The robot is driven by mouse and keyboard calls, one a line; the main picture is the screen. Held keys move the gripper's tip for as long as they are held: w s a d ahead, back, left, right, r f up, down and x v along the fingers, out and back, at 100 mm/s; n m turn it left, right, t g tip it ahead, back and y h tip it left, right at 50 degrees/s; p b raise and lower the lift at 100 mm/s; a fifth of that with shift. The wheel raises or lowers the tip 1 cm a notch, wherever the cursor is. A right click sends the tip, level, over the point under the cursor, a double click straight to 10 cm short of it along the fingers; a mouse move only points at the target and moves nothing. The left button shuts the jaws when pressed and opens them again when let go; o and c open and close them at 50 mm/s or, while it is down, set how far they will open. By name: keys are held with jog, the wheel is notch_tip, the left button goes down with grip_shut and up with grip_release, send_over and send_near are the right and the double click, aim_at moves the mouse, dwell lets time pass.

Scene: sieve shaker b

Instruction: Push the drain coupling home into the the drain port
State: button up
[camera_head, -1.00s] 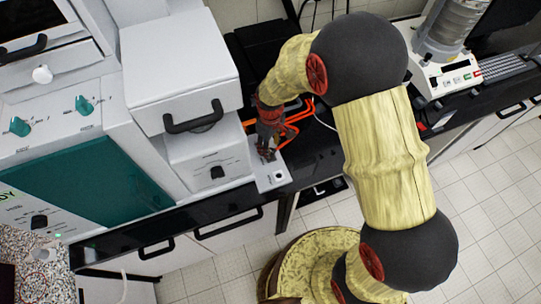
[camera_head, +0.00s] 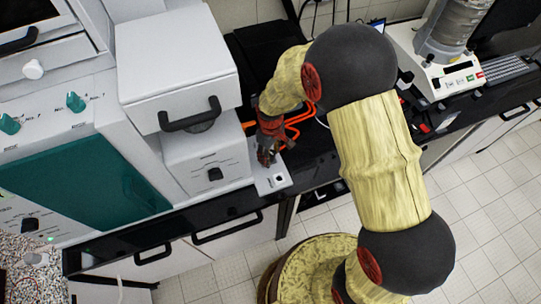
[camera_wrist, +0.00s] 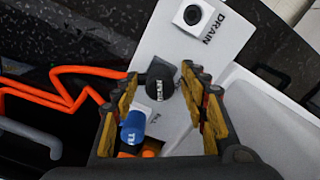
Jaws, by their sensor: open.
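The drain port (camera_wrist: 193,15) is a dark round opening in a pale square fitting, beside the printed word DRAIN on a white panel (camera_wrist: 159,45). It also shows in the head view (camera_head: 279,180). A black coupling (camera_wrist: 163,74) with small white lettering, apparently the drain coupling, is between my open fingers in the wrist view, apart from the port. My gripper (camera_wrist: 160,88) straddles it; contact cannot be told. A blue coupling (camera_wrist: 132,127) with white lettering is beside the left finger. In the head view my gripper (camera_head: 266,158) is over the panel, just behind the port.
Orange tubing (camera_wrist: 50,92) lies left of the fingers on the dark worktop. In the head view a white instrument with a black handle (camera_head: 190,122) stands close left of my gripper. A sieve shaker (camera_head: 445,75) stands at the back right.

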jog(key=shift+c, duration=1.3)
grip_shut()
jog(key=shift+r, duration=0.15)
jog(key=shift+r+p, duration=1.85)
jog(key=shift+r, duration=1.05)
jog(key=shift+r, duration=0.1)
jog(key=shift+r+p, duration=0.95)
jog(key=shift+r, duration=0.45)
